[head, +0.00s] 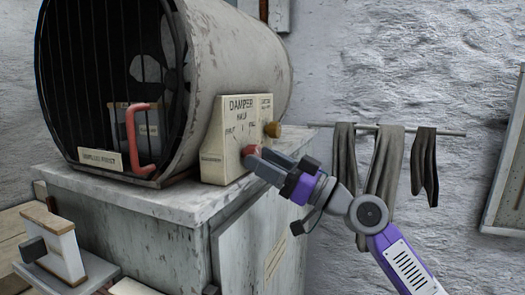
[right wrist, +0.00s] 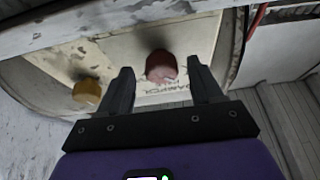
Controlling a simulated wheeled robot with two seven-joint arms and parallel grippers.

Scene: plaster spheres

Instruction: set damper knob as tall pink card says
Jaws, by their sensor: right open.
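The damper panel (head: 228,125) is a cream plate lettered DAMPER, HALF and, in smaller print, other marks. Its red damper knob (head: 251,150) is partly hidden by my right gripper (head: 254,159). In the right wrist view the red knob (right wrist: 161,66) shows between the open fingertips of my right gripper (right wrist: 159,72), with gaps at both sides. Which mark the knob points at cannot be told. I can make out no tall pink card. My left gripper is out of view.
A big drum with a barred front (head: 75,60) and a red handle (head: 133,140) lies on a worn cabinet (head: 150,225). A white box with a wooden top (head: 62,250) stands at lower left. Dark cloths (head: 385,160) hang from a rail at right.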

